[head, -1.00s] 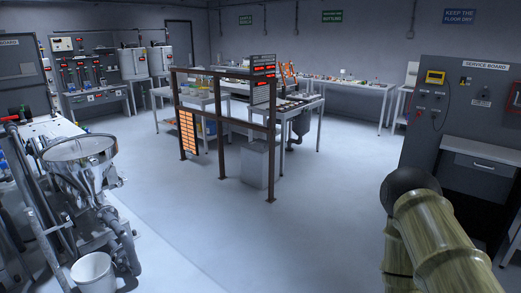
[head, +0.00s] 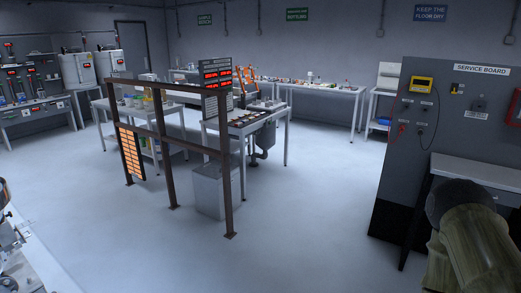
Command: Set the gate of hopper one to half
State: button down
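No label reading hopper one can be made out, and no gate can be picked out. A grey rounded vessel with a pipe (head: 264,138) hangs below the bench in the middle; whether it is a hopper I cannot tell. At the left edge, only part of some metal equipment (head: 14,235) shows, cut off by the frame. My gripper is not in view; only an olive, banded part of my arm shows at the lower right.
The grey service board (head: 444,112) and a side table (head: 476,172) stand at right. The floor (head: 310,235) between is clear.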

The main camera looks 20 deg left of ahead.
aim_at(20, 236)
jog(key=u, duration=0.15)
jog(key=i, duration=1.6)
jog(key=u, duration=1.15)
jog(key=i, duration=0.95)
jog(key=u, duration=1.4)
jog(key=i, duration=0.45)
jog(key=u, duration=0.2)
jog(key=k, duration=0.6)
jog(key=u, duration=0.85)
jog(key=i, duration=1.85)
jog(key=z, duration=0.8)
